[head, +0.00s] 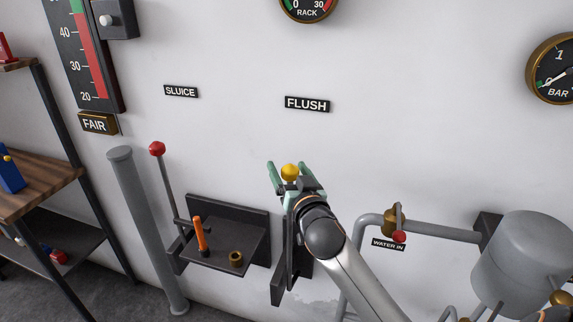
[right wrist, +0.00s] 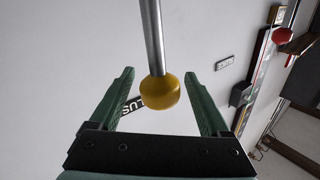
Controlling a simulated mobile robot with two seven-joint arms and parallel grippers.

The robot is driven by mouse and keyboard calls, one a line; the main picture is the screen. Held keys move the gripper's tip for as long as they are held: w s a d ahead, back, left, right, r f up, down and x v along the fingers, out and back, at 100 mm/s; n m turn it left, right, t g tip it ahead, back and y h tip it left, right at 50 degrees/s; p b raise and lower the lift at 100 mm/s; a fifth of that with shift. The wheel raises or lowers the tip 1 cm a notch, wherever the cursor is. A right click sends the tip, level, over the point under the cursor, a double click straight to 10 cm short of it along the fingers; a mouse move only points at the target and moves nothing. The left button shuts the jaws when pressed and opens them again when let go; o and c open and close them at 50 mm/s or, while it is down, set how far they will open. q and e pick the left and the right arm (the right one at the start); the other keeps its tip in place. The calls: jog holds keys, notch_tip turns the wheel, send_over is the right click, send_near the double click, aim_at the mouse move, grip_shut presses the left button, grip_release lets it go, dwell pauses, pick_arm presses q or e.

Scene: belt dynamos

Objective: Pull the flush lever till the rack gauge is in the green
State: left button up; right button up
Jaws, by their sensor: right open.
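The flush lever shows as a yellow ball knob (head: 290,172) below the FLUSH label (head: 307,104) in the head view. In the right wrist view the yellow knob (right wrist: 158,91) hangs on a grey metal rod (right wrist: 152,35). My right gripper (head: 290,175) is open, with its green fingers on either side of the knob. The right wrist view shows a gap between the knob and both fingers (right wrist: 160,100). The rack gauge (head: 308,8) is cut off by the top edge, and its needle cannot be read. My left gripper is not in view.
A red-knobbed lever (head: 157,149) stands left, below the SLUICE label (head: 181,91). A dark wall shelf (head: 225,240) holds an orange stick (head: 200,235) and a brass cup (head: 236,258). A grey pipe and tank (head: 525,260) stand right. A wooden-shelved rack (head: 40,192) is far left.

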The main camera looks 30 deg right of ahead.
jog(key=shift+x, duration=0.9)
grip_shut()
dwell(0.4)
